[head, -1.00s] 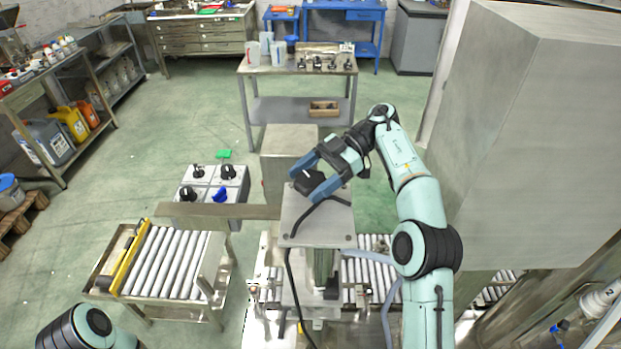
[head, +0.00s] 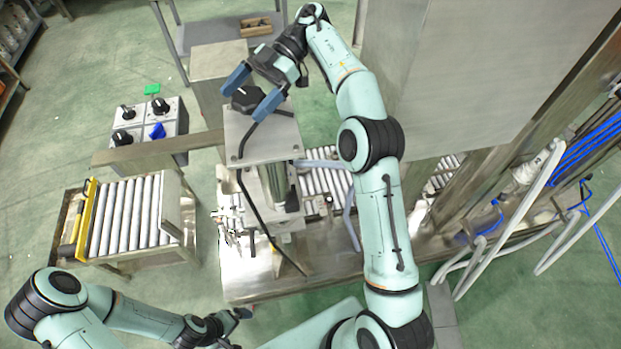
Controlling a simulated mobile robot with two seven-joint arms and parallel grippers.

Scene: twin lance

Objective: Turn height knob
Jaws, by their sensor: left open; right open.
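A black knob (head: 246,99) sits on top of a metal plate (head: 262,143) that caps a column. My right gripper (head: 244,106) is open, with its two blue fingers on either side of the knob. I cannot tell whether the fingers touch it. My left gripper (head: 238,326) is open and empty at the bottom of the view, well away from the knob, partly unclear against the floor.
A grey control panel (head: 170,130) with several black knobs and a blue one stands to the left. A roller conveyor (head: 125,215) with a yellow bar is below it. A large metal cabinet (head: 485,80) stands right of my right arm. Green floor is open at left.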

